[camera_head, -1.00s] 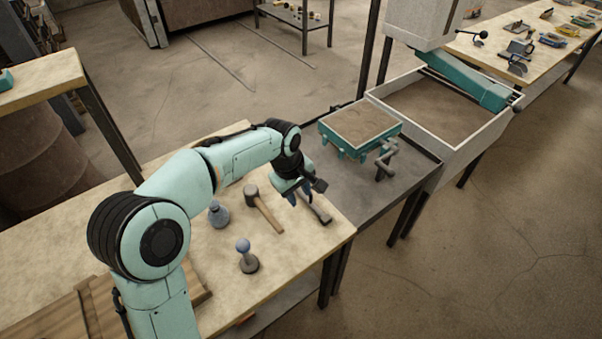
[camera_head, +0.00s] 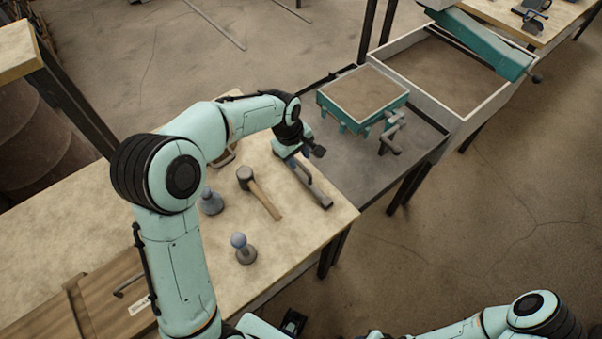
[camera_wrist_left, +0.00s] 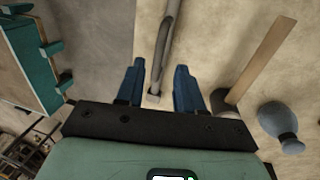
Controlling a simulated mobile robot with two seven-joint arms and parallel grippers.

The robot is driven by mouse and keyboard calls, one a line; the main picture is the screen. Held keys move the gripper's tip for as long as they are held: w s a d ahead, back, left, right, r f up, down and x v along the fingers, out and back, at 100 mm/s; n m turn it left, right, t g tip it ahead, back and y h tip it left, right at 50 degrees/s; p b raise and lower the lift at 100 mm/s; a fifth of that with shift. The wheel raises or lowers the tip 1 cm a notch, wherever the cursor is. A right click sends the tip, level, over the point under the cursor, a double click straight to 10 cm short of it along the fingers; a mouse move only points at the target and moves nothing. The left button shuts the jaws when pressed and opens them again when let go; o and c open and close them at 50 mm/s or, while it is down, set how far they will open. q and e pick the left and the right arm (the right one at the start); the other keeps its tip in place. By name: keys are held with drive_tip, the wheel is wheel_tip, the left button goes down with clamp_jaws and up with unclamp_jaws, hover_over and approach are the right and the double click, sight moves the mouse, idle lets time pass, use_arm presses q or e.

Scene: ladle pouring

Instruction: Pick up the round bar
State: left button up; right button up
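The round bar (camera_head: 315,188) is a grey metal piece with a raised, handle-like rod. It lies near the right edge of the pale bench (camera_head: 285,235). In the left wrist view the grey rod (camera_wrist_left: 166,45) runs from the top edge down between my blue fingertips. My left gripper (camera_wrist_left: 160,84) is open around the rod's near end, with a gap on each side. In the head view the left gripper (camera_head: 299,155) is at the bar's far end and hides part of it. My right arm shows at the lower right; its gripper cannot be made out clearly.
A wooden-handled mallet (camera_head: 262,199) lies just left of the bar. A grey-blue bulb (camera_head: 211,203) and a knobbed tool (camera_head: 244,251) stand nearby. Beyond the bar, a teal sand-filled frame (camera_head: 362,93) sits on a dark table, beside a large sand box (camera_head: 435,70).

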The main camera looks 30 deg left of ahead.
sight(301, 164)
use_arm(q)
drive_tip(key=shift+w+d+f, duration=0.1)
drive_tip(key=shift+w+f, duration=0.1)
drive_tip(key=shift+f, duration=0.8)
drive_tip(key=shift+w+d+f, duration=0.1)
drive_tip(key=shift+w+f, duration=0.15)
drive_tip(key=shift+f, duration=0.8)
drive_tip(key=shift+w+f, duration=0.2)
drive_tip(key=shift+f, duration=0.8)
clamp_jaws()
